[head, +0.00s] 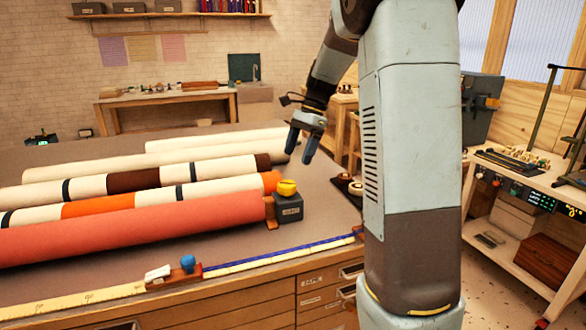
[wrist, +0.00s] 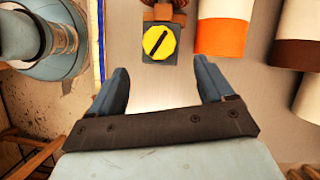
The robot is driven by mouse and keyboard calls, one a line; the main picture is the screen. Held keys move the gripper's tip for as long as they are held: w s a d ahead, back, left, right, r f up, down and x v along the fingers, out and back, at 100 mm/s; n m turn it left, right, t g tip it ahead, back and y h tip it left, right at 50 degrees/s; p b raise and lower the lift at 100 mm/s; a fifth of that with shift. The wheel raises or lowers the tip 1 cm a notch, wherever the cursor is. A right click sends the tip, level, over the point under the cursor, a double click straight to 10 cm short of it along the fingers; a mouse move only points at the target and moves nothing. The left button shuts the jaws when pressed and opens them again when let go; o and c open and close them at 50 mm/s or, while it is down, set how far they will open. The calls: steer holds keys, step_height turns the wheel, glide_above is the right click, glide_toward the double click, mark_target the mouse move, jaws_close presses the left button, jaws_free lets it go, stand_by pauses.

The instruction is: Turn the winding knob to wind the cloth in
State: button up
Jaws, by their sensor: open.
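The yellow winding knob (head: 287,187) sits on top of a dark grey box (head: 289,208) at the right end of the front roll. In the wrist view the knob (wrist: 159,41) is a round yellow disc with a black slanted bar across it. The salmon-red cloth roll (head: 140,227) lies along the table's front, its end beside the box. My gripper (head: 300,156) is open, pointing down above the table, beyond and above the knob in the head view. In the wrist view my gripper (wrist: 161,86) has its fingers spread, with nothing between them and the knob ahead of them.
Several other rolls lie behind, one with an orange band (head: 97,204) and one with a brown band (head: 133,180). A measuring strip (head: 262,257) with a blue-knobbed slider (head: 187,264) runs along the table's front edge. Grey tabletop (head: 330,222) is clear right of the box.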

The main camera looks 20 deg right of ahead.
steer(key=v, duration=0.4)
stand_by(0.5)
steer(key=s+a+r+n+t+h, duration=0.15)
steer(key=s+n, duration=0.25)
steer(key=s, duration=0.4)
steer(key=s+a+r+n+t+h, duration=0.1)
steer(key=s+a+r+n+t, duration=0.15)
steer(key=s, duration=0.55)
steer(key=s+a+f+n+t+h, duration=0.2)
steer(key=s+f+n, duration=0.2)
steer(key=s+n, duration=0.4)
steer(key=s, duration=0.5)
steer(key=shift+s+a+n+t, duration=0.25)
steer(key=shift+s+n+t, duration=0.1)
steer(key=shift+s+t, duration=0.05)
